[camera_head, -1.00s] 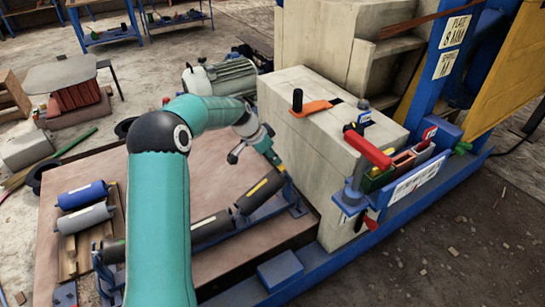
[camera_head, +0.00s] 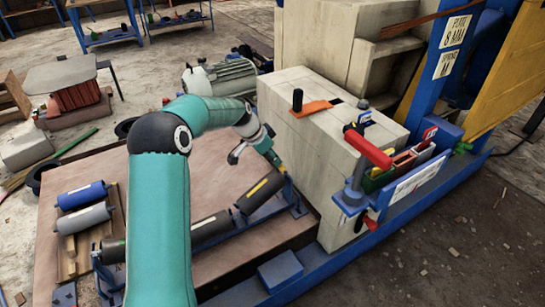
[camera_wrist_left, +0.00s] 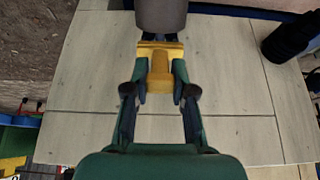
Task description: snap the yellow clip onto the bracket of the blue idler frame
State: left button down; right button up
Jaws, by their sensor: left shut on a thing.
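The yellow clip (camera_wrist_left: 160,72) is between the fingers of my left gripper (camera_wrist_left: 160,90), which is shut on it, in the left wrist view. The clip's wide far end lies at the dark fittings below a grey roller end (camera_wrist_left: 161,14); I cannot tell whether it touches the bracket or is seated on it. In the head view my left gripper (camera_head: 276,163) is tilted down beside the right end of the blue idler frame (camera_head: 295,200), close to the upper roller (camera_head: 262,190). The bracket is largely hidden there. My right gripper is not in view.
A pale block (camera_head: 335,135) stands just right of the gripper, with an orange-based handle on top. Two loose rollers (camera_head: 82,205) lie at the left of the brown plate (camera_head: 150,165).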

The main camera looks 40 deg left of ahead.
pick_arm(q)
jog(key=shift+b+x, duration=0.45)
jog(key=shift+x, duration=0.7)
jog(key=c, duration=0.9)
grip_release()
jog(key=shift+r, duration=0.1)
jog(key=v, duration=1.1)
jog(key=shift+s+r, duration=0.25)
jog(key=shift+r, duration=0.05)
